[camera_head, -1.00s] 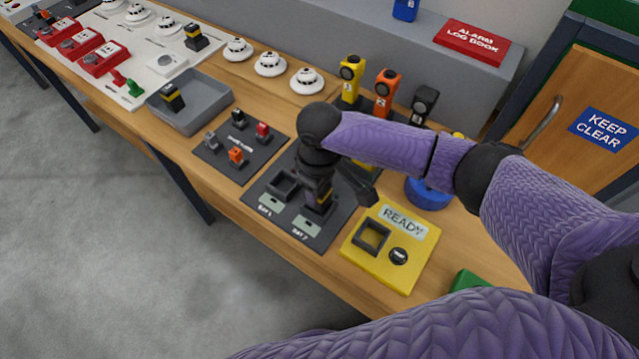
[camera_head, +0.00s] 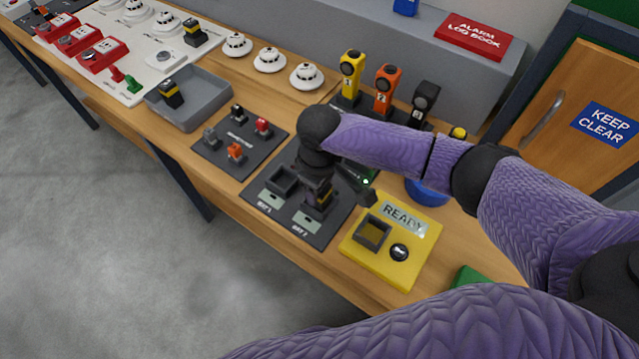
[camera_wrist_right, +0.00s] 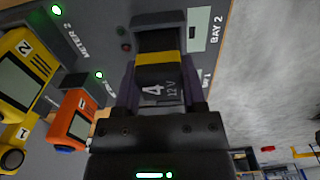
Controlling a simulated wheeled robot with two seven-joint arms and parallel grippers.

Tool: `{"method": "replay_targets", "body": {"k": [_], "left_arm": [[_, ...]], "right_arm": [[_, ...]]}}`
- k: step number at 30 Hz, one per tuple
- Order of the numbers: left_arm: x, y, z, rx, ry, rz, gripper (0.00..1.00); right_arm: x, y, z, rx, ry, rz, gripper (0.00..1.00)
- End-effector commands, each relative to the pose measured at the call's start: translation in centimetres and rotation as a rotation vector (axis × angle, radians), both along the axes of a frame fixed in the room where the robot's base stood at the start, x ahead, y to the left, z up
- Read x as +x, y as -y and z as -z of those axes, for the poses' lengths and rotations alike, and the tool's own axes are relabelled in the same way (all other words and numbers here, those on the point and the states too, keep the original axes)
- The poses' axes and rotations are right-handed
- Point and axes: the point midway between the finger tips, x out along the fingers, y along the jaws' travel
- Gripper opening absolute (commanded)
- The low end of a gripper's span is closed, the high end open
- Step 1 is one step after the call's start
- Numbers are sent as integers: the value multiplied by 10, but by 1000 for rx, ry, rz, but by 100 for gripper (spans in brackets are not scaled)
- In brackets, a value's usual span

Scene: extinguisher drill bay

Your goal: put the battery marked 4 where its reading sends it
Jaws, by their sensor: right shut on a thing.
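The battery marked 4 (camera_wrist_right: 158,82) is dark with a yellow band and also reads 12 V. My right gripper (camera_wrist_right: 160,100) is shut on it, with a finger on each side. In the head view my right gripper (camera_head: 318,187) is over bay 2 of the dark bay mat (camera_head: 312,236). The battery's far end meets the dark bay 2 socket; I cannot tell how deep it sits. The bay 1 socket (camera_head: 283,180) looks empty. The wrist view shows a yellow meter (camera_wrist_right: 22,75) marked 2 and an orange meter (camera_wrist_right: 73,120). My left gripper is not in view.
A yellow READY tester (camera_head: 385,268) with an empty square socket lies right of the mat. A grey tray (camera_head: 213,108) holds another battery (camera_head: 171,94). A dark board (camera_head: 215,160) with small coloured pieces and a blue round object (camera_head: 428,194) are close by.

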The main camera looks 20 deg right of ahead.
Motion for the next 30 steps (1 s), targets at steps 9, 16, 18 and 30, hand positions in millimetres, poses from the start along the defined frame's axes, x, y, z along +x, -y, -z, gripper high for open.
{"method": "replay_targets", "body": {"k": [9,16,18,30], "left_arm": [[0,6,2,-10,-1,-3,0],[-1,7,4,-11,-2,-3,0],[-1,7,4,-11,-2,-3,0],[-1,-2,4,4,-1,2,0]], "right_arm": [[0,0,5,1,1,1,0],[0,0,8,1,1,0,0],[0,0,9,1,1,0,0],[0,0,10,1,1,0,84]]}}
